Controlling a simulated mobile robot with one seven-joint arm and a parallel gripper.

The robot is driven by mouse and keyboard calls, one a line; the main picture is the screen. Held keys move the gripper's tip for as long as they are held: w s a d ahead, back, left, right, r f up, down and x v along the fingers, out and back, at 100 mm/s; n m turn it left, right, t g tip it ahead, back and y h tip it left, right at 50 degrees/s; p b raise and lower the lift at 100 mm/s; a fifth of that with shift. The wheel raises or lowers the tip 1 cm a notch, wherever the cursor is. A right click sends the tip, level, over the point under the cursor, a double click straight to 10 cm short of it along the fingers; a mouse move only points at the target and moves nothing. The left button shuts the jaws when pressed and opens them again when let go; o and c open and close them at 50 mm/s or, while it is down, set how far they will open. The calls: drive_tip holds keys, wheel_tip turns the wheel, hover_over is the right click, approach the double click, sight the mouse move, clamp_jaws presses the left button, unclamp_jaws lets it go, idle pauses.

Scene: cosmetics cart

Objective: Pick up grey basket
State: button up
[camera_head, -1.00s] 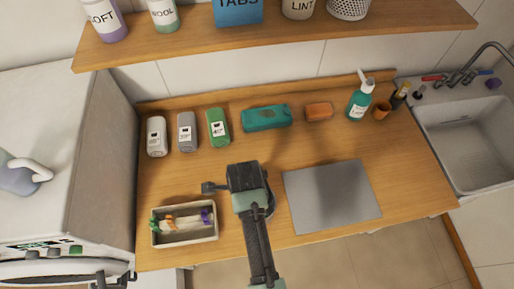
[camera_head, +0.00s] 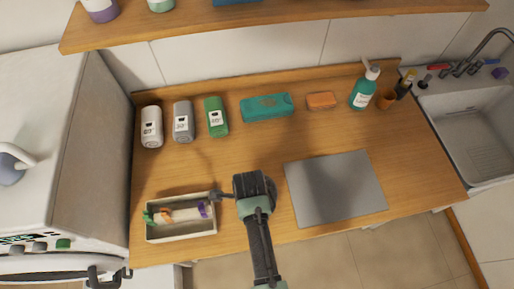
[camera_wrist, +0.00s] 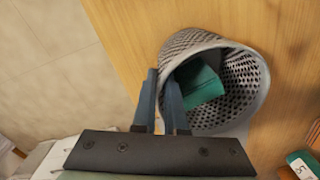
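The grey basket (camera_wrist: 252,78) shows in the wrist view as a round perforated bin with its open mouth towards the camera. A green item (camera_wrist: 203,85) lies inside it. My gripper (camera_wrist: 162,74) has its two blue-grey fingers close together at the basket's left wall. One finger is outside and the other overlaps the inside, so the gripper appears shut on the wall. In the head view my gripper hides nearly all of the basket; only a grey curved edge shows beside the wrist. I cannot tell whether the basket is clear of the counter.
A rectangular box (camera_head: 181,231) with several small items stands left of my arm on the wooden counter (camera_head: 235,155). A grey mat (camera_head: 335,190) lies to the right. Bottles and a teal pack (camera_head: 267,107) line the back. A sink (camera_head: 470,140) is at the right.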

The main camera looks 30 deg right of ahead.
drive_tip(key=shift+s+d+f+b, duration=0.1)
drive_tip(key=shift+f+b, duration=1.2)
drive_tip(key=shift+b, duration=0.05)
drive_tip(key=shift+s+f+b, duration=0.1)
drive_tip(key=shift+f+b, duration=1.15)
drive_tip(key=shift+b, duration=0.1)
drive_tip(key=shift+r, duration=0.1)
clamp_jaws()
